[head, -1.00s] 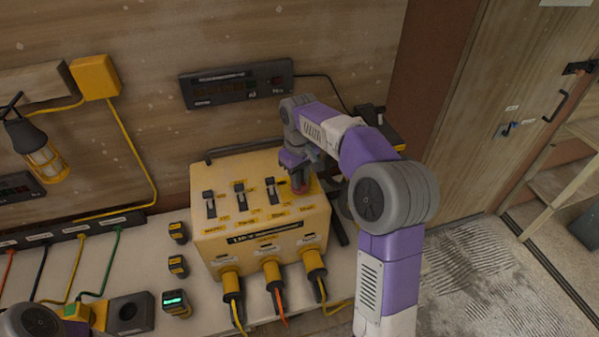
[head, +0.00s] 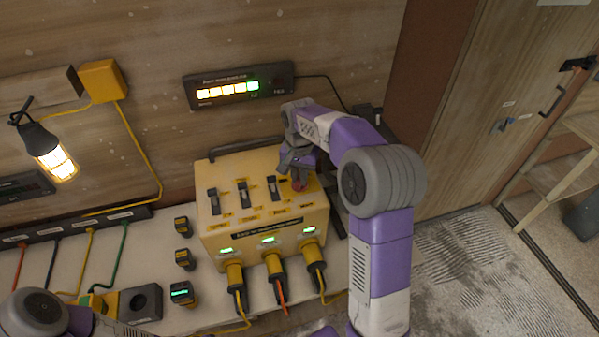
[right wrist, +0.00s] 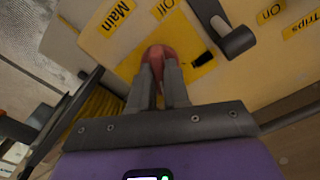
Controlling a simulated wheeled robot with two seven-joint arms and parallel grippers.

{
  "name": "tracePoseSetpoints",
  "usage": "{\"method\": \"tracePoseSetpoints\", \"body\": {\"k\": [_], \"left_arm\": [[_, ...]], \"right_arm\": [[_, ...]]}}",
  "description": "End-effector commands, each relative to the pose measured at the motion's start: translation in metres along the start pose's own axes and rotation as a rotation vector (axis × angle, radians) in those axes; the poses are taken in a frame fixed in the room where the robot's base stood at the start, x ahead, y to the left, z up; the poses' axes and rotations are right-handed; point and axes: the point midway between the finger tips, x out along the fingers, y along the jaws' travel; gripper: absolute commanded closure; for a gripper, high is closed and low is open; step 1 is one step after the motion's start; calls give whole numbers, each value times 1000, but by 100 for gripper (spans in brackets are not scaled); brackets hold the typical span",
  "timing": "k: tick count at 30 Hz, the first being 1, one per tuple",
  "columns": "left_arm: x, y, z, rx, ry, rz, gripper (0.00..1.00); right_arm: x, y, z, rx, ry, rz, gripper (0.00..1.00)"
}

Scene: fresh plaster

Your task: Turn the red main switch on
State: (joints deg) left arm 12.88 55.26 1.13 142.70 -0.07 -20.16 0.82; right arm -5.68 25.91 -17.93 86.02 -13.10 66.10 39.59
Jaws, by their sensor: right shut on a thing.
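The red main switch (head: 299,186) is a round knob at the right end of the sloping top of a yellow power box (head: 212,232). It also shows in the right wrist view (right wrist: 158,53), on a yellow plate near a label reading "Main". My right gripper (head: 297,176) is over the knob. In the right wrist view its two fingers (right wrist: 162,78) are shut on the knob and hide part of it. My left arm shows at the lower left of the head view, but its gripper is not in view.
Several black levers (head: 243,193) stand beside the knob. Yellow plugs (head: 273,265) with cables hang at the box front, below green lights. A wall display (head: 240,86) and a caged lamp (head: 52,158) are lit. Small yellow-black devices (head: 183,225) stand left of the box.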

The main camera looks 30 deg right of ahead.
Motion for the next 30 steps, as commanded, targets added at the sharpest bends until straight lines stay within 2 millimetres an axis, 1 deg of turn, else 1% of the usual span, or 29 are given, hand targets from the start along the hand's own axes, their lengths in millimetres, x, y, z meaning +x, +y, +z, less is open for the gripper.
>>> {"method": "tracePoseSetpoints", "body": {"k": [6, 12, 18, 30], "left_arm": [[-7, 2, 0, 0, 0, 0, 57], [-9, 4, 0, 0, 0, 0, 57], [-10, 4, 0, 0, 0, 0, 57], [-10, 4, 0, 0, 0, 0, 57]], "right_arm": [[-2, 0, -1, 138, 3, -1, 100], [-1, 0, -1, 216, 4, -2, 100], [-1, 0, -1, 250, 4, -2, 100], [-1, 0, -1, 257, 4, -2, 100]]}}
